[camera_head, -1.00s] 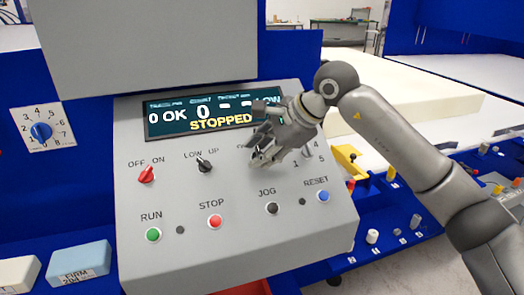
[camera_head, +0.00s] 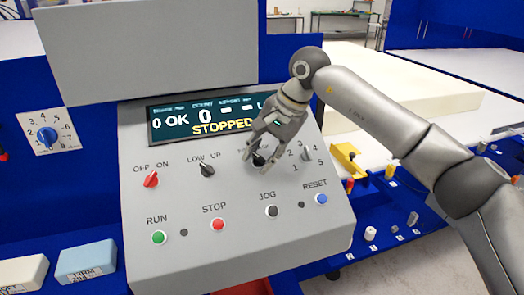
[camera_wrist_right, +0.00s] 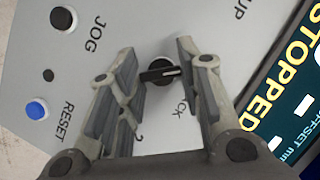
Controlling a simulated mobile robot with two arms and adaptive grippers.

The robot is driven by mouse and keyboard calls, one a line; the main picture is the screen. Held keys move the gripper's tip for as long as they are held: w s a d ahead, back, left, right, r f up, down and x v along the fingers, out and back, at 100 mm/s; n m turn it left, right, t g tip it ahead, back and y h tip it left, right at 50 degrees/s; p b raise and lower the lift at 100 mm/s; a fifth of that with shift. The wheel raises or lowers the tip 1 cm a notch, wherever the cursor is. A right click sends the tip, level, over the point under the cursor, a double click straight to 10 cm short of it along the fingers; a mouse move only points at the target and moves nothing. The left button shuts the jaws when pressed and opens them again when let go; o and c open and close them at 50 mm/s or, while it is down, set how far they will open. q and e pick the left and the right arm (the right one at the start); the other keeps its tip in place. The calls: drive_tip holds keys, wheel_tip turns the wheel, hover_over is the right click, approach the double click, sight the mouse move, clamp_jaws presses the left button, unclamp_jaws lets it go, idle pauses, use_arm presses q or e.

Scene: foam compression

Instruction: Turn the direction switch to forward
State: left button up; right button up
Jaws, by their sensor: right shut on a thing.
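The direction switch is a black knob (camera_wrist_right: 159,71) with a pale pointer line, on the sloped grey panel (camera_head: 240,245). In the head view the knob (camera_head: 258,161) is partly covered by my right gripper (camera_head: 262,147). In the right wrist view my right gripper (camera_wrist_right: 157,60) has one finger on each side of the knob, shut on its ends. The letters "CK" show beside the knob; the rest of its labels is hidden by the fingers. My left gripper is not in view.
A red OFF/ON switch (camera_head: 151,180) and a black LOW/UP switch (camera_head: 207,170) sit left of the gripper. Below are the green RUN (camera_head: 158,237), red STOP (camera_head: 218,225), dark JOG (camera_head: 271,212) and blue RESET (camera_head: 321,199) buttons. The display (camera_head: 200,121) reads STOPPED.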

idle(0.6)
drive_tip(key=o, duration=1)
drive_tip(key=v, duration=1.2)
